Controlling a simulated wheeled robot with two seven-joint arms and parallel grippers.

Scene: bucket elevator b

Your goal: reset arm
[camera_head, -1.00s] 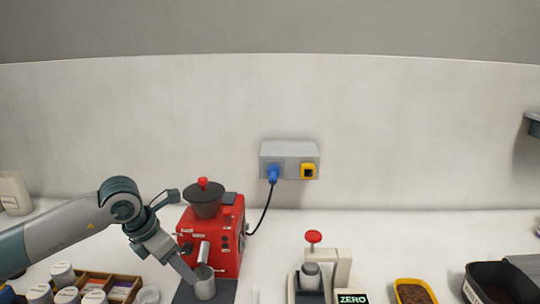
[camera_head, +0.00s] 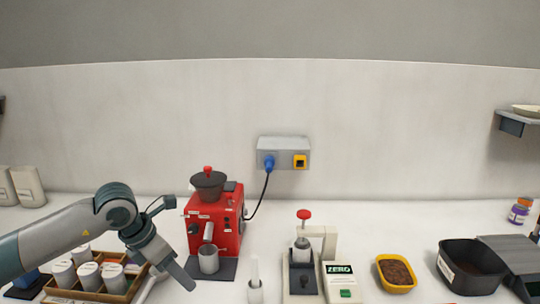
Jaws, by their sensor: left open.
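My left arm comes in from the left, and its gripper (camera_head: 178,277) points down and to the right, low in the view. It is open with nothing seen held. It is just left of and in front of a metal cup (camera_head: 208,260), apart from it in the picture. The cup stands on the dark base of a red grinder (camera_head: 228,222) with a dark hopper. My right gripper does not show.
A wooden tray (camera_head: 62,293) with several white-lidded jars lies beneath my left arm. A press with a red knob (camera_head: 304,214), a scale marked ZERO (camera_head: 340,283), a yellow bowl (camera_head: 397,286) and a black bin (camera_head: 446,284) stand to the right. A wall socket (camera_head: 284,151) holds a blue plug.

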